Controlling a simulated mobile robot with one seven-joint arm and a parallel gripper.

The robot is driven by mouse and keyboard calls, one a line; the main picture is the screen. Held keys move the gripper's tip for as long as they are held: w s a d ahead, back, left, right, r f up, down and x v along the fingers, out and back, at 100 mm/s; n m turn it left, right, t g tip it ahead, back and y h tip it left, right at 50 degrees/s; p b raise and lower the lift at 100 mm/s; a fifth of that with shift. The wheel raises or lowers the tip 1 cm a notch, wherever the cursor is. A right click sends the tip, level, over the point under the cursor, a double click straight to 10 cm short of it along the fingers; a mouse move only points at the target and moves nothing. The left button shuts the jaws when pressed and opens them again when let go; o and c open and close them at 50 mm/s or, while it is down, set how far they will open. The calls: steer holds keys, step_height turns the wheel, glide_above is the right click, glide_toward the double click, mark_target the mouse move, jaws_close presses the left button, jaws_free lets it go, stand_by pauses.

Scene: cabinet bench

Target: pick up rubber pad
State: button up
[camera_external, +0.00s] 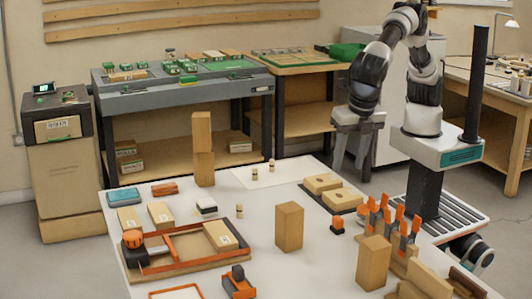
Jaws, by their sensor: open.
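My gripper (351,170) hangs open and empty above the back right edge of the white table (245,215), fingers pointing down. I cannot tell for certain which thing is the rubber pad. My gripper is apart from all of these.
Two blocks with holes (323,184) and orange clamps (390,218) are at the right. An orange-edged tray (180,262) holds tools at front left.

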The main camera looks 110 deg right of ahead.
step_height(320, 180, down, 2)
steer(key=a, duration=0.2)
steer(key=b, duration=0.2)
glide_above(339, 218)
steer(key=a, duration=0.2)
steer(key=a+f+x, duration=0.1)
steer(key=a+x, duration=0.2)
steer(key=x, duration=0.8)
steer(key=shift+n, duration=0.4)
steer(key=x, duration=0.2)
steer(key=b+x, duration=0.1)
steer(key=x, duration=0.1)
steer(key=shift+s+d, duration=0.15)
steer(key=shift+d, duration=0.3)
steer(key=shift+d+f, duration=0.1)
steer(key=shift+f, duration=0.35)
jaws_close()
